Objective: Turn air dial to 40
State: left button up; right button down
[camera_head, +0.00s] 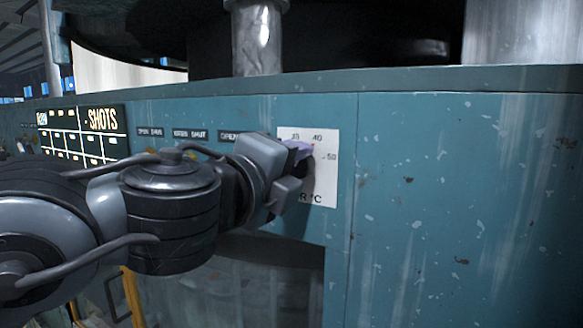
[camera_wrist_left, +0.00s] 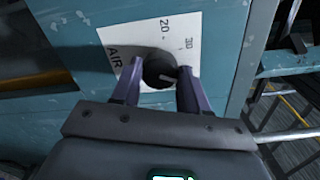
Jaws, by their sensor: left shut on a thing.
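The air dial is a dark round knob (camera_wrist_left: 158,69) on a white scale plate (camera_wrist_left: 130,42) fixed to the blue-green panel. The marks 20 and 30 and the word AIR show in the left wrist view. In the head view the plate (camera_head: 327,178) shows 40 near its top and 50 at its right, with the knob mostly hidden behind the gripper. My left gripper (camera_wrist_left: 154,88) is shut on the knob, one finger on each side; it also shows in the head view (camera_head: 300,168). A pale pointer line shows on the knob, but its exact reading is unclear. My right gripper is not in view.
A black board marked SHOTS (camera_head: 84,133) hangs on the panel (camera_head: 450,200) at left. Several small dark labels line the panel between it and the dial. The panel right of the dial is bare. A dark opening lies below the arm.

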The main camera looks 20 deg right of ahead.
pick_arm(q)
jog(key=o, duration=1.1)
jog(key=shift+c, duration=0.2)
jog(key=shift+s+a+f+b, duration=0.1)
jog(key=shift+s+a+b, duration=0.3)
jog(key=b+v, duration=0.3)
jog(key=v, duration=0.6)
jog(key=shift+s+a+b, duration=0.2)
jog(key=shift+a+b, duration=0.05)
jog(key=shift+b, duration=0.05)
